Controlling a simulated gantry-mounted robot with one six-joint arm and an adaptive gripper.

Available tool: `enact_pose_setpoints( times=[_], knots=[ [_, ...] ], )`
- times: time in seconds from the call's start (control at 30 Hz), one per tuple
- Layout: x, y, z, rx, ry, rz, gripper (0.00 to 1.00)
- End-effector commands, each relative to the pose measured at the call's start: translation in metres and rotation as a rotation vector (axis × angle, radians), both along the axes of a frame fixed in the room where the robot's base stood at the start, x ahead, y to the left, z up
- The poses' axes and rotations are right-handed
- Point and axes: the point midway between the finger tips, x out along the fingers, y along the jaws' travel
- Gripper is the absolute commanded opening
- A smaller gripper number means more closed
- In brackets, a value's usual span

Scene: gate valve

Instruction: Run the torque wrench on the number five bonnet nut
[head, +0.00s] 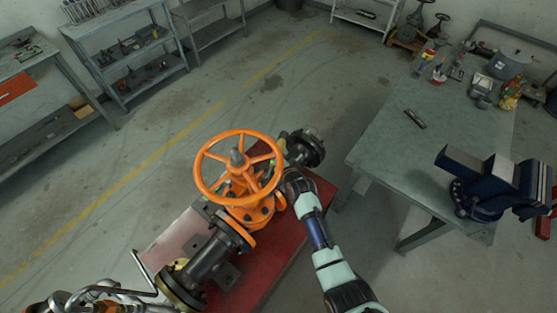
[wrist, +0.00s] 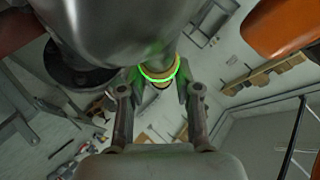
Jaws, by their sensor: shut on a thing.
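The orange gate valve has a spoked handwheel (head: 238,170) above its orange bonnet (head: 250,214). The bonnet nuts are small, and I cannot read their numbers. My gripper (head: 291,178) is at the right of the valve, close beside the bonnet and below the wheel rim. In the wrist view my gripper (wrist: 158,88) has its two fingers closed on the torque wrench (wrist: 158,72), which shows a glowing green ring. A large grey rounded body fills the top of that view. The wrench's working end and its contact with a nut are hidden.
The valve's dark pipe (head: 210,258) lies over a red stand (head: 262,268). A workbench (head: 385,160) at right carries a blue vise (head: 490,180) and small tools. Shelves (head: 125,50) stand at back left. The floor between is open.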

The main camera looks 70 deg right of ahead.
Motion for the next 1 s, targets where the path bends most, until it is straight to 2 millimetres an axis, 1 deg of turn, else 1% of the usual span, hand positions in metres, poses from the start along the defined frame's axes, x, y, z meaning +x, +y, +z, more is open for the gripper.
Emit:
enact_pose_setpoints(
  times=[0.07, 0.73, 1.0],
  knots=[
    [0.001, -0.001, 0.000, -0.005, -0.004, 0.000, 0.00],
    [0.001, -0.001, -0.028, -0.005, -0.004, 0.000, 0.00],
    [0.001, -0.001, -0.029, -0.005, -0.004, 0.000, 0.00]
  ],
)
